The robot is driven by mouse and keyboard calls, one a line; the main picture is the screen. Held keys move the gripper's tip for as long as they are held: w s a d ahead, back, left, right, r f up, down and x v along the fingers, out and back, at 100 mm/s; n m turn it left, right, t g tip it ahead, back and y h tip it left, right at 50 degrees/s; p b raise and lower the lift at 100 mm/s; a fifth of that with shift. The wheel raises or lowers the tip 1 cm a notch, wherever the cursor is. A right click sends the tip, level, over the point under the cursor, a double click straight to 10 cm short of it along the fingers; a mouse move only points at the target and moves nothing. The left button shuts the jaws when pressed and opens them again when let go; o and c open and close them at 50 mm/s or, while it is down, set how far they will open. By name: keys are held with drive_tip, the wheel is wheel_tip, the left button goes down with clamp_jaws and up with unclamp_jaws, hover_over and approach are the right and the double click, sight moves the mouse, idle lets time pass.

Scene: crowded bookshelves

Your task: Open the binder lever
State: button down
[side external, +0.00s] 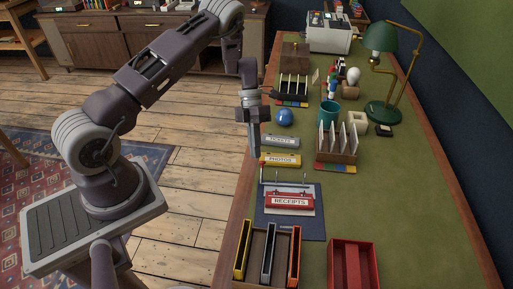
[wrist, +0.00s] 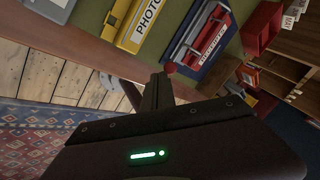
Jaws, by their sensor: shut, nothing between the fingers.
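A red ring mechanism labelled RECEIPTS (side external: 289,201) lies on a dark blue binder sheet (side external: 310,231) on the desk, with upright metal prongs. It also shows in the wrist view (wrist: 208,40). A lever with a small red knob (wrist: 170,67) stands at its left end; the knob is tiny in the side view (side external: 262,165). My gripper (side external: 255,154) points down over the desk's left edge, just beyond the lever. In the wrist view my shut, empty fingers (wrist: 157,80) are beside the knob; whether they touch it I cannot tell.
Yellow PHOTOS (side external: 280,160) and grey TICKETS (side external: 281,141) mechanisms lie behind the binder. A divided wooden holder (side external: 337,155) stands right of them. Colored slots (side external: 268,255) and a red tray (side external: 353,265) are in front. Green desk is free at right.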

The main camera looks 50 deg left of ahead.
drive_tip(key=w+a+r, duration=0.2)
drive_tip(key=a+r, duration=0.5)
drive_tip(key=r, duration=0.1)
drive_tip(key=shift+a, duration=0.4)
drive_tip(key=s+d+r+m+t+y, duration=0.1)
drive_tip(key=s+d+r+m, duration=0.25)
drive_tip(key=r+m, duration=0.35)
drive_tip(key=s+d+r+m+t+y, duration=0.1)
drive_tip(key=s+d+r+m+t, duration=0.1)
drive_tip(key=d+r+m, duration=0.45)
drive_tip(key=s+d+r+m+t+y, duration=0.1)
drive_tip(key=s+d+r+m, duration=0.3)
drive_tip(key=r, duration=0.5)
drive_tip(key=s+d+m+t+y, duration=0.1)
drive_tip(key=s+d+m+t, duration=0.1)
drive_tip(key=s+m, duration=0.5)
drive_tip(key=s+d+r+m+t+y, duration=0.1)
drive_tip(key=s+d+m+t+y, duration=0.1)
drive_tip(key=s+m, duration=0.6)
drive_tip(key=m, duration=0.4)
drive_tip(key=shift+s+d+r+t, duration=0.2)
drive_tip(key=shift+r+t, duration=0.05)
drive_tip(key=shift+t, duration=0.15)
